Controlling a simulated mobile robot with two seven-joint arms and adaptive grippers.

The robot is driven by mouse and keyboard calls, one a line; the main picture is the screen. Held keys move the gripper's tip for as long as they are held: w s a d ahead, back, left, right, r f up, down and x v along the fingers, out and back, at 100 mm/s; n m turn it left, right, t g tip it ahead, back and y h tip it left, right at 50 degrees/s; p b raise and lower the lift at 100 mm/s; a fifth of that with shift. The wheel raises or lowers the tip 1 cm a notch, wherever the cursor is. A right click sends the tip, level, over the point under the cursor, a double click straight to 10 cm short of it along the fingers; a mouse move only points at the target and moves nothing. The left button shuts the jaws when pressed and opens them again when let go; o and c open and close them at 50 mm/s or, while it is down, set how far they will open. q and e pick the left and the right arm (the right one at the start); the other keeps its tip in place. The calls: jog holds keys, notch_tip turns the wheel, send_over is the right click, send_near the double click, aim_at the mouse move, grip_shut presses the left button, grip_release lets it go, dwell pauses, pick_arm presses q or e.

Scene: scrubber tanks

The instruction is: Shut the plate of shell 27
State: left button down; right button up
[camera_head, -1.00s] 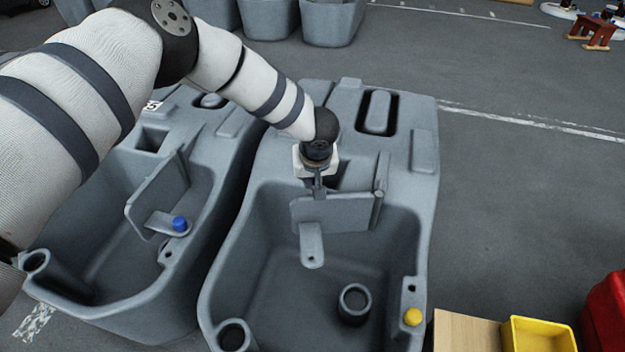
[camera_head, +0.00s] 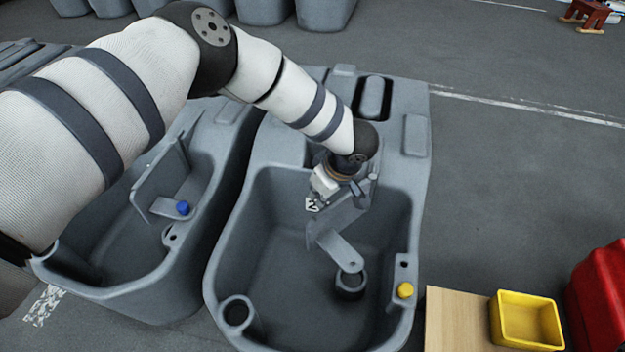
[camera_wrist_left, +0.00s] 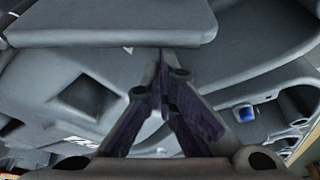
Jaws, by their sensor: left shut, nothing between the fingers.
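Two grey tank shells stand side by side. The right shell (camera_head: 232,235) has a partly readable white mark with a "2" beside my gripper; I cannot read a full 27. Its plate (camera_head: 345,212) is hinged at the right wall and stands swung out at an angle into the basin. The plate's tab (camera_head: 340,250) reaches over near the round socket. My left gripper (camera_head: 322,197) is shut and empty, beside the plate's rear face. In the left wrist view its fingertips (camera_wrist_left: 163,62) are close to a grey edge, possibly the plate; contact is unclear. My right gripper is not in view.
The left shell (camera_head: 85,285) has its own plate (camera_head: 160,180) and a blue plug (camera_head: 182,208). A yellow plug (camera_head: 405,290) sits on the right shell's rim. A wooden board (camera_head: 460,320), yellow bin (camera_head: 527,320) and red container (camera_head: 600,300) stand at right.

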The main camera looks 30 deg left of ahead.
pick_arm(q)
jog(key=s+d+n+g+b, duration=0.1)
jog(key=d+n+g+b, duration=0.1)
jog(key=d+n, duration=0.5)
jog(key=shift+s+d+g+b, duration=0.3)
jog(key=shift+s+d+b, duration=0.15)
jog(key=shift+d, duration=0.65)
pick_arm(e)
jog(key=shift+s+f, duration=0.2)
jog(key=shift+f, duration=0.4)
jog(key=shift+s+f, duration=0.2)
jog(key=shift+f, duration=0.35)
